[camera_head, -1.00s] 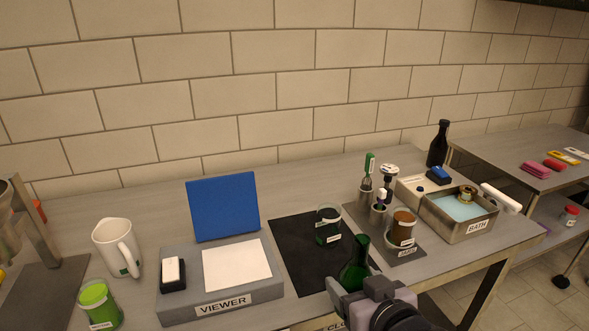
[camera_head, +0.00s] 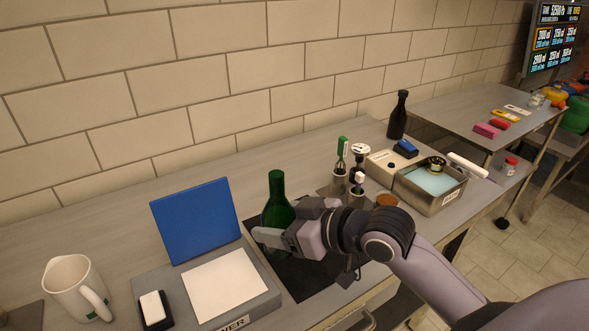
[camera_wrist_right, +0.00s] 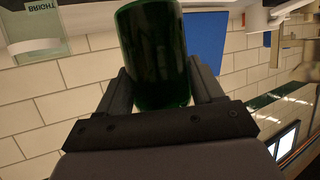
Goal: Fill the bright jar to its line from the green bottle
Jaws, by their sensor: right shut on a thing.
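The green bottle (camera_head: 277,200) stands upright in my right gripper (camera_head: 270,238), which is shut on its lower body above the black mat (camera_head: 297,279). The bottle's lower part also fills the middle of the right wrist view (camera_wrist_right: 155,50), between the two fingers (camera_wrist_right: 160,95). The bright jar shows in the right wrist view (camera_wrist_right: 42,35), at the upper left, as clear glass with an upside-down label. In the head view the jar is hidden behind the bottle and gripper. I cannot tell the jar's line or liquid level. My left gripper is out of view.
The viewer box (camera_head: 262,299) with its blue panel (camera_head: 195,220) is left of the mat. A white jug (camera_head: 72,288) is farther left. Tools in holders (camera_head: 357,180), a brown-filled jar (camera_head: 387,200) and the bath (camera_head: 432,190) stand right, with a dark bottle (camera_head: 398,115) behind.

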